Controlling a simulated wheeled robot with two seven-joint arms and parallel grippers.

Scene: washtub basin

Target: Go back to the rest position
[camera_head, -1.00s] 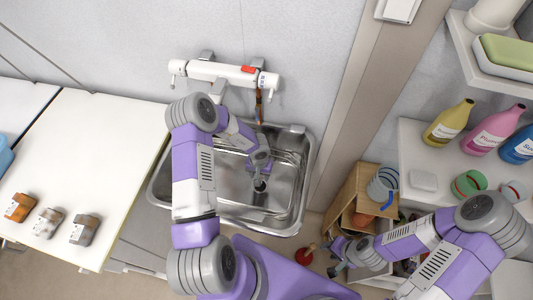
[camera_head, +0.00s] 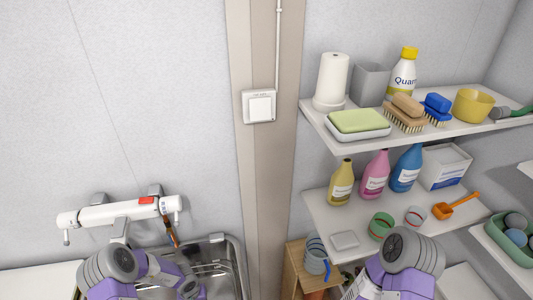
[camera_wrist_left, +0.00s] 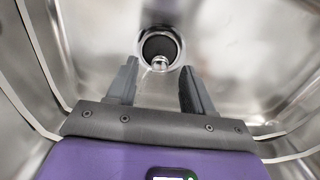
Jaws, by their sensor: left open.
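My left gripper (camera_wrist_left: 158,85) is open and empty in the left wrist view, its two dark fingers apart. It points down into the steel basin (camera_wrist_left: 235,40), towards the round drain (camera_wrist_left: 160,46). In the head view my left arm reaches over the basin (camera_head: 232,262) at the bottom left, and its fingers cannot be made out there. My right arm shows at the bottom, in front of the shelves; its gripper is out of view.
A white wall tap (camera_head: 120,212) is above the basin. Right of a beige post (camera_head: 265,170), an upper shelf (camera_head: 440,132) and a lower shelf (camera_head: 318,205) hold bottles, brushes and cups. A wooden box (camera_head: 294,268) stands near my right arm.

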